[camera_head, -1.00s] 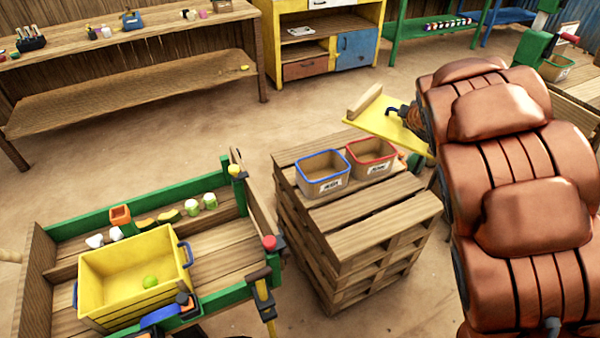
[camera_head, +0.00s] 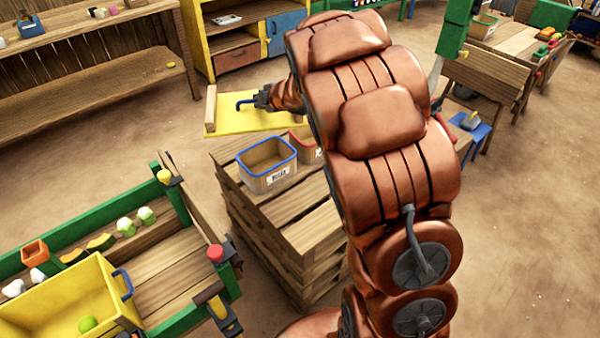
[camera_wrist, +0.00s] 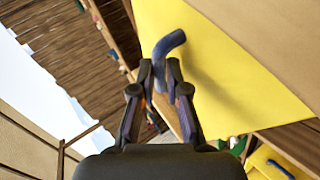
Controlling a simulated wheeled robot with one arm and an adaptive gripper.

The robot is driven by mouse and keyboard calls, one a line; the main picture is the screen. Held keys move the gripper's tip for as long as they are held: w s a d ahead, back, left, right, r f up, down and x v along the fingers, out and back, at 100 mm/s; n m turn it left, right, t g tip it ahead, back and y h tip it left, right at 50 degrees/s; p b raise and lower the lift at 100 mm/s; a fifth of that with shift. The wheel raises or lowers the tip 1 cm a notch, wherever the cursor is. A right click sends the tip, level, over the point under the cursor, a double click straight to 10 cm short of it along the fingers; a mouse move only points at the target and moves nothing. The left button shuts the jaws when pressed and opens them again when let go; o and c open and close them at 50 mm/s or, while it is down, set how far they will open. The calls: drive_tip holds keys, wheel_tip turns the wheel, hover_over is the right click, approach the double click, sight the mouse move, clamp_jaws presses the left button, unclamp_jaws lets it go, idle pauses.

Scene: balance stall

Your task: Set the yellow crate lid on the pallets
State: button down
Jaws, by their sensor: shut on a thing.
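The yellow crate lid (camera_head: 222,123) is a flat panel with a wooden strip on its left edge and a blue handle (camera_wrist: 170,42). My gripper (camera_head: 258,99) is shut on that handle and holds the lid up by the far edge of the pallets (camera_head: 305,232). The lid's yellow face also fills much of the wrist view (camera_wrist: 230,70). The head view does not clearly show the lid's height above the pallets. A blue-rimmed bin (camera_head: 268,178) and a red-rimmed bin (camera_head: 305,148) stand on the pallets; my arm partly hides the red-rimmed one.
A green-edged wooden cart (camera_head: 85,222) at the lower left holds the open yellow crate (camera_head: 45,305) and small items. Shelves stand at the back. A wooden bench (camera_head: 510,45) is at the upper right. The near part of the pallet top is bare, and the floor at right is open.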

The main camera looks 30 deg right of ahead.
drive_tip(key=s+d+f+n+g+y+b, duration=0.1)
drive_tip(key=s+d+f+n+y+b, duration=0.2)
drive_tip(key=s+f+b, duration=0.8)
drive_tip(key=s+d+f+n+g+y+b, duration=0.25)
drive_tip(key=s+f+b, duration=0.55)
drive_tip(key=s+f, duration=0.5)
drive_tip(key=shift+n+t, duration=0.25)
drive_tip(key=shift+t, duration=0.2)
drive_tip(key=w+d+f, duration=0.1)
drive_tip(key=w+d, duration=0.2)
drive_tip(key=d, duration=0.1)
drive_tip(key=w+d, duration=0.3)
drive_tip(key=d, duration=0.2)
drive_tip(key=w+d+f+b, duration=0.1)
drive_tip(key=w+d, duration=0.2)
drive_tip(key=d, duration=0.1)
drive_tip(key=shift+w+d+f, duration=0.2)
drive_tip(key=shift+d+f, duration=0.05)
drive_tip(key=shift+f, duration=0.1)
drive_tip(key=shift+f+b, duration=0.6)
drive_tip(key=shift+f, duration=1.25)
drive_tip(key=shift+r, duration=0.1)
drive_tip(key=c, duration=1.2)
unclamp_jaws()
drive_tip(key=shift+d, duration=0.1)
